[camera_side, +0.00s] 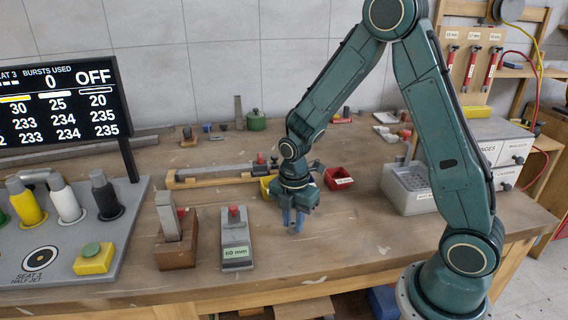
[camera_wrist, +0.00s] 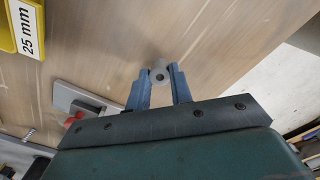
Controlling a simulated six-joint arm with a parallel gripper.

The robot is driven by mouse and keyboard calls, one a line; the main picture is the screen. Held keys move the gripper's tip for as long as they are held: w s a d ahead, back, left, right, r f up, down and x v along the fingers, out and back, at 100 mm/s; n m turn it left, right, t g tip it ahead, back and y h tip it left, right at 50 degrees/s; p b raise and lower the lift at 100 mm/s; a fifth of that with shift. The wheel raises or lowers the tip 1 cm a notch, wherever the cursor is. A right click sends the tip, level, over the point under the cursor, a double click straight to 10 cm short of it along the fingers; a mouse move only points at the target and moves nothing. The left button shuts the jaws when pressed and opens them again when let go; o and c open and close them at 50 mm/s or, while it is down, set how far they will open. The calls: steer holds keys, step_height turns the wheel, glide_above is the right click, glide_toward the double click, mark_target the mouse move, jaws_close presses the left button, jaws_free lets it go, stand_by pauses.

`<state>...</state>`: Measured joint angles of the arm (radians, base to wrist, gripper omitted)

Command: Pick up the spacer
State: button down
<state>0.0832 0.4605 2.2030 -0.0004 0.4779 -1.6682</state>
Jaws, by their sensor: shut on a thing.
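My gripper (camera_side: 292,224) points down just above or at the bench top, near the middle of the front part. In the wrist view its two blue fingers (camera_wrist: 159,80) are closed on a small grey cylinder with a hole in its end, the spacer (camera_wrist: 158,67). The spacer sits between the fingertips. In the side view the fingers hide the spacer, and I cannot tell whether it touches the wood.
A grey "60 mm" block (camera_side: 236,248) and a wooden block (camera_side: 176,250) stand left of my gripper. A yellow bin (camera_wrist: 7,28) labelled "25 mm" and a red bin (camera_side: 339,180) are behind it. A grey holed box (camera_side: 404,203) stands right. The bench front edge is near.

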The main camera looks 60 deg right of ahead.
mark_target(292, 223)
step_height(292, 223, up, 19)
stand_by(0.5)
steer(key=shift+w+f, duration=0.1)
stand_by(0.5)
